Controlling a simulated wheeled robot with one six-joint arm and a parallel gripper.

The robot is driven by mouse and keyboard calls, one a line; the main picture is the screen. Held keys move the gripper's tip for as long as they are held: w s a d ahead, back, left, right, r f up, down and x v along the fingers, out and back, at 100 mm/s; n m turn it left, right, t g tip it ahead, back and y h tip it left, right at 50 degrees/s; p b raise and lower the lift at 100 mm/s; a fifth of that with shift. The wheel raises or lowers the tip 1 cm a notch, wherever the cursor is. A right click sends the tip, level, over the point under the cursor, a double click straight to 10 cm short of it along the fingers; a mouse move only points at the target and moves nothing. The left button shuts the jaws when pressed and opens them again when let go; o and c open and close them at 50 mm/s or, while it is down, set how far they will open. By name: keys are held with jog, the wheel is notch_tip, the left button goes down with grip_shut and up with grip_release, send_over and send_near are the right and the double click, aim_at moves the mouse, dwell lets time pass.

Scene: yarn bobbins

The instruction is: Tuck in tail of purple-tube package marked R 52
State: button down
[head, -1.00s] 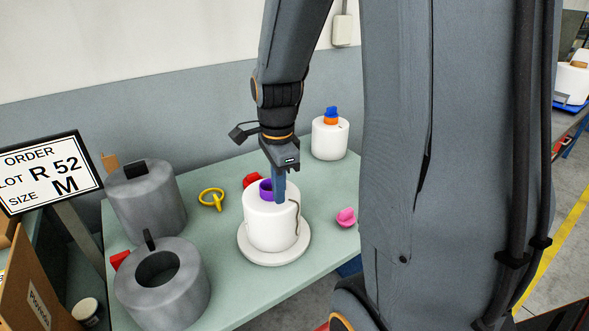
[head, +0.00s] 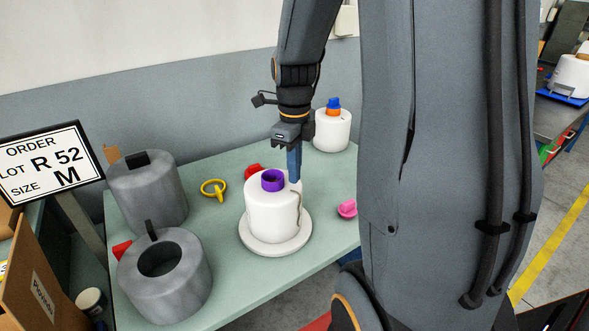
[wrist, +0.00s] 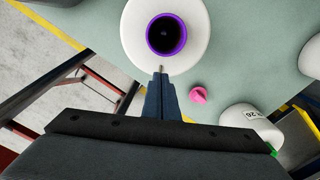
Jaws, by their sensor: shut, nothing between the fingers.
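The white purple-tube package (head: 268,222) stands upright on a round white plate (head: 275,248) on the green table. Its purple tube (head: 273,180) is open at the top, and it also shows in the wrist view (wrist: 166,35). A thin grey-brown yarn tail (head: 300,203) hangs down the package's right side. My gripper (head: 294,180) is shut and empty, pointing down at the package's right top edge, close to the tail's upper end. In the wrist view my fingertips (wrist: 160,74) are just below the purple tube. I cannot see a mark on this package.
A yellow ring (head: 213,189), red pieces and a pink piece (head: 347,208) lie around the plate. A white package with an orange-and-blue top (head: 332,133) stands behind. A sign (head: 45,167) reads lot R 52, size M.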

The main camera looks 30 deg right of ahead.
aim_at(295, 192)
jog(key=shift+f+b, duration=1.65)
jog(key=shift+f, duration=0.35)
jog(key=shift+r+p, duration=0.2)
jog(key=shift+p, duration=0.25)
notch_tip(295, 192, up, 6)
jog(key=p, duration=0.5)
jog(key=shift+f, duration=0.1)
jog(key=shift+s+a+n, duration=0.1)
jog(key=shift+a+n, duration=0.15)
jog(key=shift+n, duration=0.15)
jog(key=s+a+f+n+b, duration=0.2)
jog(key=a+n, duration=0.4)
jog(key=n, duration=0.8)
jog(key=s+a+f+n+t+b, duration=0.1)
jog(key=s+a+f+n+b, duration=0.2)
jog(key=n, duration=1.1)
jog(key=s+a+f, duration=0.1)
jog(key=s+a, duration=0.1)
jog(key=a, duration=0.1)
jog(key=shift+s+f+n, duration=0.2)
jog(key=shift+f+n, duration=0.1)
jog(key=shift+n, duration=0.1)
